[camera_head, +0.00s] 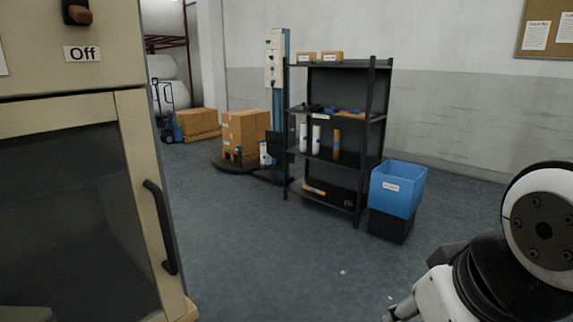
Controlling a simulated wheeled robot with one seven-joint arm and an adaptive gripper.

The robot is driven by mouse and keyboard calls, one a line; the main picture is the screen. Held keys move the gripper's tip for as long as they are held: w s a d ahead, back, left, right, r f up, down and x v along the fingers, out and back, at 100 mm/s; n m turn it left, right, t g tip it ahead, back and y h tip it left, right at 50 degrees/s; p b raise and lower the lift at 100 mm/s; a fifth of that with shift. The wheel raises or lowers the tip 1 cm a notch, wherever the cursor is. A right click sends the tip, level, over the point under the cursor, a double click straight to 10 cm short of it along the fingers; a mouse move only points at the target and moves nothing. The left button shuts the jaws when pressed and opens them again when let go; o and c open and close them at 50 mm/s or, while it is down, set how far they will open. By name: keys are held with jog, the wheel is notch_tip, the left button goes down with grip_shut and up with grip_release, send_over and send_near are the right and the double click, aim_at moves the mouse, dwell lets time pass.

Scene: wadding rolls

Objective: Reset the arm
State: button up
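Part of my arm (543,228) shows at the lower right, with a round white joint that has a dark bolted face. Black and white links lie below and to the left of that joint, cut off by the bottom edge. My gripper cannot be made out in this view. No object is seen held by the visible part of the arm.
A beige cabinet (62,108) with a dark window, black handle (160,228) and "Off" switch (77,12) stands close on the left. A black shelf rack (372,140), blue bin (398,190) on a black box, and pallet of cartons (244,130) stand farther back. Middle floor is clear.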

jog(key=s+d+m+g, duration=0.2)
jog(key=s+d+g, duration=0.2)
jog(key=s, duration=0.7)
notch_tip(320, 180, up, 17)
jog(key=t+p, duration=0.3)
jog(key=p, duration=1.3)
jog(key=shift+a+r+n+p, duration=0.2)
jog(key=shift+a+n+p, duration=0.1)
jog(key=shift+a+p, duration=0.1)
jog(key=shift+w, duration=0.1)
